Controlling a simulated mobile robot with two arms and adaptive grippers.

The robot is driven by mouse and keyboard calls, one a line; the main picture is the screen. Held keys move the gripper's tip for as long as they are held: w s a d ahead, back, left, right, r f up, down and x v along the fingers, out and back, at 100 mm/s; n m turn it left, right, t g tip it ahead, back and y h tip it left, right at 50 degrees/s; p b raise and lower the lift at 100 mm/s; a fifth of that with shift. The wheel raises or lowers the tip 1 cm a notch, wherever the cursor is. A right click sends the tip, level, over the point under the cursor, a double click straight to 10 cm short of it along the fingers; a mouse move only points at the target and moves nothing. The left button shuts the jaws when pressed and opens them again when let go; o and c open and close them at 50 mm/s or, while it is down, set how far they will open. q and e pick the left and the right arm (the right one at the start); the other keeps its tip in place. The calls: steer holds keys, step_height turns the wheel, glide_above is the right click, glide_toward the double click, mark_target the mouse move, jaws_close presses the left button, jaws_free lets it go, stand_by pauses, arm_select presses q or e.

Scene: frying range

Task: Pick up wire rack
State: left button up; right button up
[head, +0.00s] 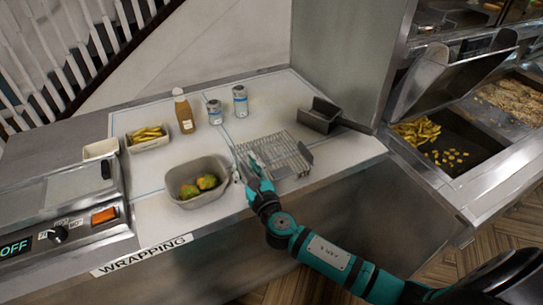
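The wire rack (288,148) lies flat on the white counter, in the middle of the head view. My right gripper (248,160) is at the rack's left edge, with its fingers over or beside that edge. I cannot tell whether the fingers touch the rack or how far apart they are. My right arm comes in from the lower right and hides part of the rack's near left corner. My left gripper is not in view.
A grey tub (170,190) with green and orange items is close left of my gripper. A tub of fries (148,138), a sauce bottle (183,112), two cans (240,102) and a dark metal scoop (320,116) stand behind. A fryer section (430,150) is right.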

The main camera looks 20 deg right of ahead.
steer(key=shift+w, duration=1.05)
steer(key=shift+s, duration=0.1)
steer(key=shift+c, duration=0.2)
jaws_close()
